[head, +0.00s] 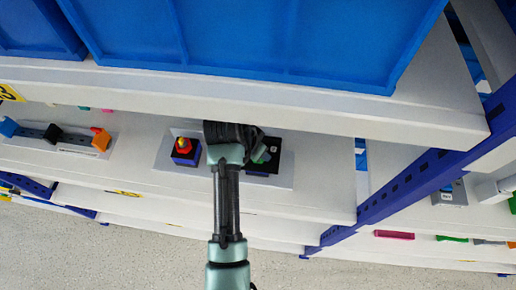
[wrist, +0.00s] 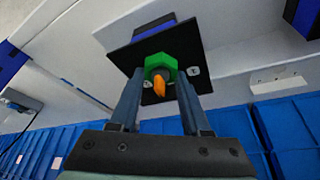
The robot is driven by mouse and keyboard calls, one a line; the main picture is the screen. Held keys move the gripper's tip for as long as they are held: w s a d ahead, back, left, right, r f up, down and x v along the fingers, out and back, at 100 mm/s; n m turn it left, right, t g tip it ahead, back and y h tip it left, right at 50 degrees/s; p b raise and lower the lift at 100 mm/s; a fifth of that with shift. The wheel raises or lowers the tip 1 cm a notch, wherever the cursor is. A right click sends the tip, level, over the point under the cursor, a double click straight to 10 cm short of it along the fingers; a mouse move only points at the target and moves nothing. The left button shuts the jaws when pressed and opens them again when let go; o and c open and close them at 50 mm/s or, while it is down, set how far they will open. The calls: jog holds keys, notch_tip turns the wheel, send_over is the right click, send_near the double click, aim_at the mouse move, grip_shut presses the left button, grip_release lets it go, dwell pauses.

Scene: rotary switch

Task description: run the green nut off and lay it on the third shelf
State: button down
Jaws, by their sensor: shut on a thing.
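The green nut (wrist: 155,62) sits around an orange-tipped bolt (wrist: 160,88) in front of a square black plate (wrist: 192,42). My gripper (wrist: 160,76) has one finger on each side of the nut and is shut on it. In the head view my gripper (head: 235,140) reaches into the shelf bay at the black plate (head: 286,160). Only a little of the green nut (head: 262,157) shows there, past the gripper. The nut's threads are hidden. White shelf boards (head: 330,195) are stacked below; I cannot tell which counts as third.
Blue bins (head: 240,40) fill the shelf above, whose white edge (head: 330,108) overhangs my arm. A blue block with a red and yellow knob (head: 184,148) stands just left of my gripper. A blue rack post (head: 400,190) rises at right. The shelf between has bare room.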

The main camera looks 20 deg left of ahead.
jog(key=shift+d+r+n+y+p, duration=0.15)
jog(key=shift+n+y+p, duration=0.25)
jog(key=shift+n+p, duration=0.45)
jog(key=n+y+p, duration=0.2)
jog(key=n, duration=0.3)
jog(key=n+y, duration=0.1)
jog(key=n, duration=0.1)
jog(key=n+g, duration=0.1)
jog(key=n, duration=0.2)
jog(key=shift+y, duration=0.4)
jog(key=shift+w+n, duration=0.1)
jog(key=shift+n, duration=0.25)
jog(key=shift+n+g+y, duration=0.3)
jog(key=shift+n+g, duration=0.2)
jog(key=shift+n, duration=0.5)
jog(key=n+g+b, duration=0.1)
jog(key=n, duration=0.1)
jog(key=n+b, duration=0.1)
jog(key=n, duration=0.1)
jog(key=n+g+b, duration=0.1)
jog(key=n, duration=0.1)
jog(key=shift+w+f+n+g, duration=0.15)
jog(key=shift+f+n+g, duration=0.15)
jog(key=shift+n, duration=0.1)
jog(key=shift+r+n+g+b, duration=0.1)
jog(key=shift+n+g+b, duration=0.3)
jog(key=shift+n+b, duration=0.65)
jog(key=shift+r+n, duration=0.2)
jog(key=shift+n, duration=0.15)
